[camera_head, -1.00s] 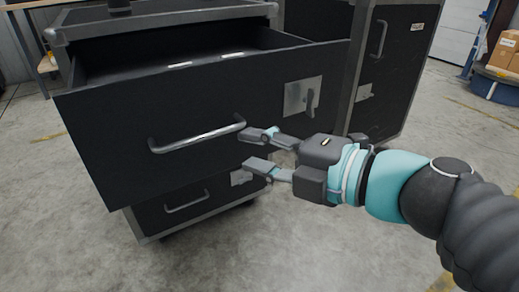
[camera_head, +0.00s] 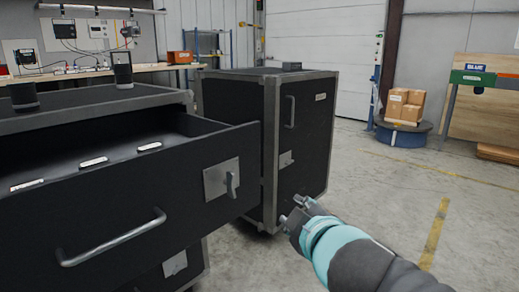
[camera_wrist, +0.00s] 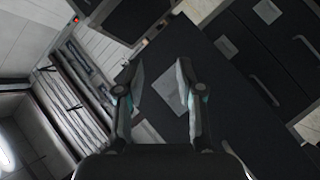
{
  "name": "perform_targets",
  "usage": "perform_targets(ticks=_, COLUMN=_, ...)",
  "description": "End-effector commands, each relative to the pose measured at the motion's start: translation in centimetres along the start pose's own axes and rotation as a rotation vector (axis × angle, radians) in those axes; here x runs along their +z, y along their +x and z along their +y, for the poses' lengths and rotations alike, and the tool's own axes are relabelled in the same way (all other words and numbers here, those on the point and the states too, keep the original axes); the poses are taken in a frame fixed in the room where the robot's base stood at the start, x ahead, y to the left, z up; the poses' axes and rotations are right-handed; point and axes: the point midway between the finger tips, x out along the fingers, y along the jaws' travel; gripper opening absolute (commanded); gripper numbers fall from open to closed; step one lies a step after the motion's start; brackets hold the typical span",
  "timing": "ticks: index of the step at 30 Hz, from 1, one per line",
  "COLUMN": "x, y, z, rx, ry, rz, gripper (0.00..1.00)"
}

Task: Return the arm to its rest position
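My gripper (camera_head: 297,210) is at the lower middle of the head view, pointing away from me, right of the open drawer and in front of the second black case. In the wrist view my gripper (camera_wrist: 160,85) shows two fingers spread apart with nothing between them. The open drawer (camera_head: 135,200) of the near black case has a metal handle (camera_head: 112,238) and a latch plate (camera_head: 221,180). My gripper is apart from the handle. A few small labelled items (camera_head: 94,162) lie inside the drawer.
A second black case (camera_head: 300,140) stands behind, close to my gripper. Cardboard boxes (camera_head: 404,105) sit on a blue round base (camera_head: 403,134) at the back right. A workbench with devices lines the back left. The floor (camera_head: 400,190) at the right is clear.

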Motion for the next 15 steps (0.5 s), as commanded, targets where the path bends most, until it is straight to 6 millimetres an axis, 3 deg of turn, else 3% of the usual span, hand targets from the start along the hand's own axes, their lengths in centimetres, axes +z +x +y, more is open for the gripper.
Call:
perform_targets(ticks=3, x=5.7, y=-1.3, z=-0.6, rx=-0.03, ry=0.224, rz=-0.247, gripper=0.37)
perform_targets(ticks=6, x=9.6, y=-3.4, z=-2.5, rx=-0.083, ry=0.417, rz=-0.443, gripper=0.37)
perform_targets(ticks=10, x=12.4, y=-6.6, z=-5.8, rx=-0.175, ry=0.643, rz=-0.644, gripper=0.37)
perform_targets(ticks=15, x=12.8, y=-10.0, z=-8.4, rx=-0.27, ry=0.883, rz=-0.788, gripper=0.37)
